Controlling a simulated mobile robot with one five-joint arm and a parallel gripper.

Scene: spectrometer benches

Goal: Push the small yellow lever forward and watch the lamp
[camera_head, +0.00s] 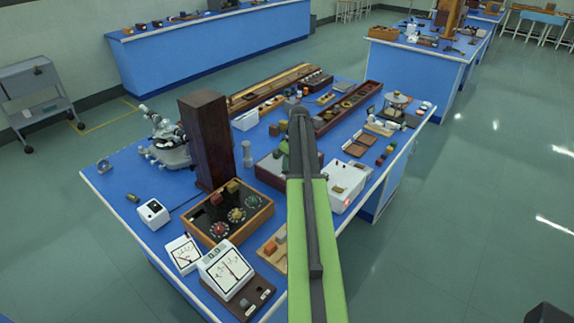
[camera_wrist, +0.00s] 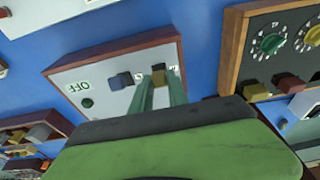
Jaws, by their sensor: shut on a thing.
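A wooden-framed box with dials (camera_head: 226,215) stands left of my arm, and its edge shows close by in the wrist view (camera_wrist: 234,45). A tall dark brown column (camera_head: 206,142) and a white meter (camera_head: 226,269) stand on the crowded blue bench.

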